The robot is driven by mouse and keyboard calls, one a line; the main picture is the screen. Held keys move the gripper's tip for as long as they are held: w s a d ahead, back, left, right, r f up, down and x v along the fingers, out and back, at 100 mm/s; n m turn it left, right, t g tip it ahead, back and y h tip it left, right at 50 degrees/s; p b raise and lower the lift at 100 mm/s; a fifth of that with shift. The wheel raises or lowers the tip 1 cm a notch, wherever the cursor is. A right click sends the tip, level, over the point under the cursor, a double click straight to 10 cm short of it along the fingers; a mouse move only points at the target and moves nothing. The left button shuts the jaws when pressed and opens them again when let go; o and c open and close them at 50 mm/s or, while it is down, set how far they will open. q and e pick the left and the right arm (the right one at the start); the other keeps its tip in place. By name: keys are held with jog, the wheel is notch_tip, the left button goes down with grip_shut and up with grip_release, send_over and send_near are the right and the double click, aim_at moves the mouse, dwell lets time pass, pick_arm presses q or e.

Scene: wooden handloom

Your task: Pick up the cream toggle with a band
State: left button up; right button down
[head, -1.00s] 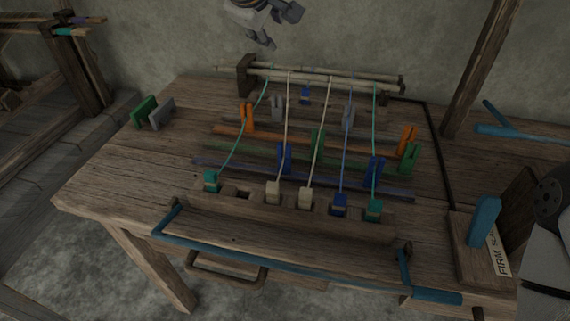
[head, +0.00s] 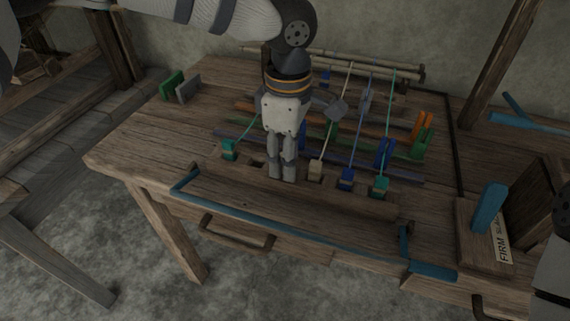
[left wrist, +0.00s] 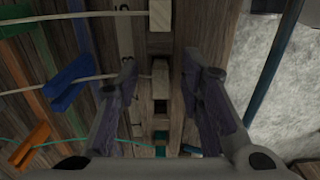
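One cream toggle (head: 315,171) stands in the toggle rail, right of my left gripper (head: 283,176). The other cream toggle is hidden behind that gripper in the head view. In the left wrist view, a cream toggle (left wrist: 160,72) with a cord lies between the two open fingers of my left gripper (left wrist: 160,66), with gaps on both sides. Another cream toggle (left wrist: 160,17) sits at the top of that view. I cannot clearly tell which one carries a band. My right gripper is out of view.
A teal toggle (head: 229,150) is to the left in the rail; blue (head: 346,179) and teal (head: 381,187) toggles are to the right. Clothespin-like pegs, such as a green one (head: 423,143), stand behind. A blue bar (head: 290,225) runs along the bench front.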

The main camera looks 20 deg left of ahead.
pick_arm(q)
jog(key=shift+f, duration=0.2)
jog(key=shift+c, duration=0.6)
grip_shut()
jog(key=shift+r, duration=0.1)
